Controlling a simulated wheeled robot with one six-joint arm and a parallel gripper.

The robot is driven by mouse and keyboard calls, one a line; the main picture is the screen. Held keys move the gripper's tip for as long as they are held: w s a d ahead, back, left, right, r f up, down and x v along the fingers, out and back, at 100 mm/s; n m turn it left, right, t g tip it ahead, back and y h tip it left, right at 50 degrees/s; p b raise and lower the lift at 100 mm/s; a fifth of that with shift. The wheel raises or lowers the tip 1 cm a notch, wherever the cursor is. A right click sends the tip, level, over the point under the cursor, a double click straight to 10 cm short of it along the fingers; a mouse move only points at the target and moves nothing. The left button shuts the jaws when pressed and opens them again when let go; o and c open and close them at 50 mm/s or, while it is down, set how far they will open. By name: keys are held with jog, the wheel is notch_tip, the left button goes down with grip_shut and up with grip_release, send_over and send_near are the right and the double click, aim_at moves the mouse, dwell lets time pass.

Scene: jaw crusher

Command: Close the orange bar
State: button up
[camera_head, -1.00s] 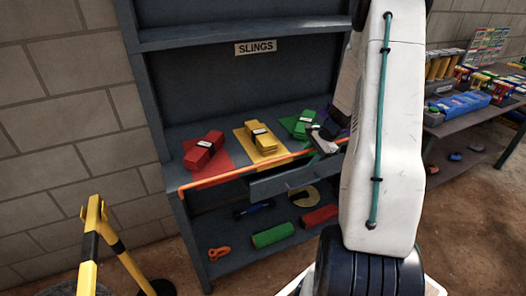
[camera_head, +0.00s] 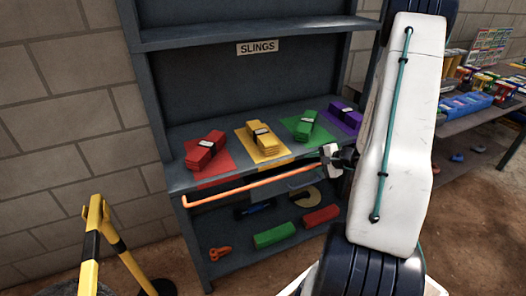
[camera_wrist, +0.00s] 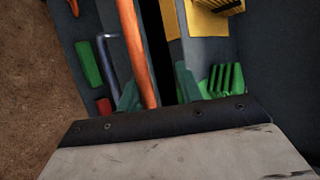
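The orange bar (camera_head: 250,184) runs across the front of the grey shelf, just below the edge of the board with the slings. Its left end is bent near the left post, and its right end is hidden by my gripper. My gripper (camera_head: 328,160) is at the right end of the bar, in front of the shelf. In the wrist view the orange bar (camera_wrist: 138,55) passes between two teal fingertips (camera_wrist: 160,92), close to the left one. The fingers look apart, with a gap on the right side of the bar.
Red (camera_head: 206,151), yellow (camera_head: 262,140), green (camera_head: 306,126) and purple (camera_head: 344,115) slings lie on the shelf board. Rolls and tools lie on the lower shelf. A yellow barrier post (camera_head: 93,235) stands at left. A cluttered table (camera_head: 480,120) is at right.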

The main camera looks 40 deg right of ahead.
jog(key=t, duration=0.1)
jog(key=f+t, duration=0.1)
jog(key=t, duration=0.1)
jog(key=shift+s+f+n, duration=0.1)
jog(key=shift+f+n, duration=0.05)
jog(key=shift+n, duration=0.25)
jog(key=t, duration=0.1)
jog(key=n+t, duration=0.1)
jog(key=t, duration=0.1)
jog(key=shift+f, duration=0.4)
jog(key=s+d, duration=0.1)
jog(key=s, duration=0.6)
jog(key=w+a+r+n+g+y, duration=0.3)
jog(key=a+r+y, duration=0.1)
jog(key=a+r, duration=0.3)
jog(key=w+a+r+n+g+y, duration=0.25)
jog(key=a+r+n+y, duration=0.2)
jog(key=a+r, duration=0.25)
jog(key=s+a+r+n+g, duration=0.1)
jog(key=a+r+n+g, duration=0.1)
jog(key=a+r+g, duration=0.2)
jog(key=s+a+r+n+g, duration=0.2)
jog(key=a+r+g, duration=0.3)
jog(key=a, duration=0.5)
jog(key=shift+s, duration=0.2)
jog(key=shift+y, duration=0.25)
